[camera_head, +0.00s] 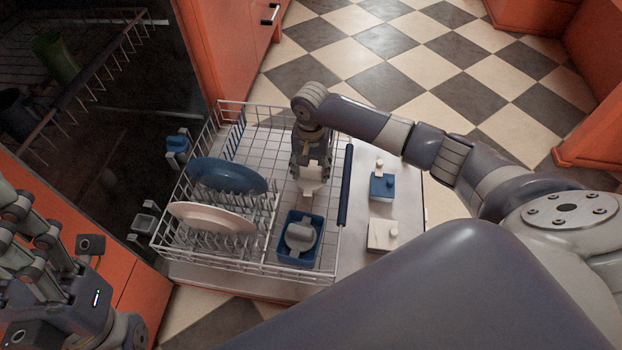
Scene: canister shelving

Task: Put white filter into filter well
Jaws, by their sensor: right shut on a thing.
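My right gripper (313,172) points down over the dishwasher rack and is shut on a small white piece (312,188), which looks like the white filter. The fingers hide part of it. I cannot pick out the filter well with certainty. My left gripper (50,240) is at the lower left, away from the rack; its fingertips are hard to make out.
The wire rack (240,262) holds a blue plate (228,175), a pale pink plate (212,217) and a blue basket (299,262) with a grey item. A blue holder (178,144) and a greyish box (145,218) are left of the rack. The checkered floor beyond is clear.

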